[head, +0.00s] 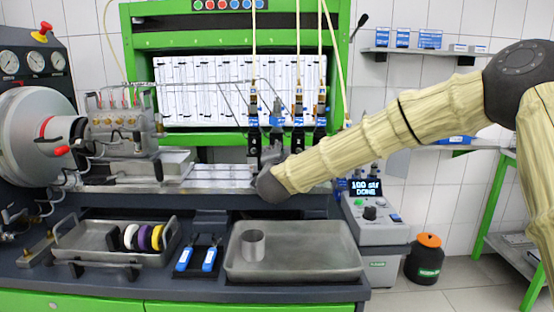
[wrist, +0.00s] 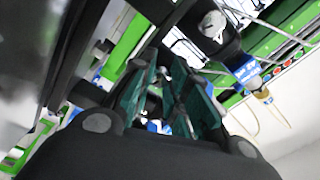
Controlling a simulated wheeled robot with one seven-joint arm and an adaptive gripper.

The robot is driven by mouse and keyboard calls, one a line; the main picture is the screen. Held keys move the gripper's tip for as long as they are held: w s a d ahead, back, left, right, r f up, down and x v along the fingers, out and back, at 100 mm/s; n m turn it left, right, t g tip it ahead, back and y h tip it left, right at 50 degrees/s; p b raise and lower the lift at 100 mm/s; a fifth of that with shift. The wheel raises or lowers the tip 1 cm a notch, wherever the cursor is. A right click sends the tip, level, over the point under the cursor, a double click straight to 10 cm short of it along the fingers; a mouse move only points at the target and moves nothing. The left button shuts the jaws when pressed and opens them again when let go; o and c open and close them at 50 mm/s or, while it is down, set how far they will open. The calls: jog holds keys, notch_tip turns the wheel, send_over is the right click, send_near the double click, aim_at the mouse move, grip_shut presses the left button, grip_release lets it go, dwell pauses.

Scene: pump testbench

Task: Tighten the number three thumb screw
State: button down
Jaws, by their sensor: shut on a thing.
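My gripper (head: 268,157) is at the row of injectors on the test bench, below the second one from the left. In the wrist view its two green-padded fingers (wrist: 166,88) are close together, with dark clamp parts around their tips. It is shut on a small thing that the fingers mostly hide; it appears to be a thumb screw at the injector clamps. I cannot read its number. The injectors (head: 298,108) stand upright in dark clamps, with blue tags and pale hoses. One injector with its hose also shows in the wrist view (wrist: 247,74).
A metal tray (head: 340,262) with a steel cup (head: 253,245) lies at the front. Another tray (head: 75,243) holds coloured rings. A control box (head: 375,222) reads "100 str DONE". A pump (head: 125,125) stands to the left. The bench frame (head: 342,60) surrounds the injectors.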

jog(key=shift+f+m+b, duration=0.1)
jog(key=shift+m+b, duration=0.25)
jog(key=shift+m, duration=0.55)
jog(key=c, duration=1.3)
grip_release()
jog(key=shift+c, duration=0.2)
jog(key=s, duration=1.2)
jog(key=shift+f, duration=0.1)
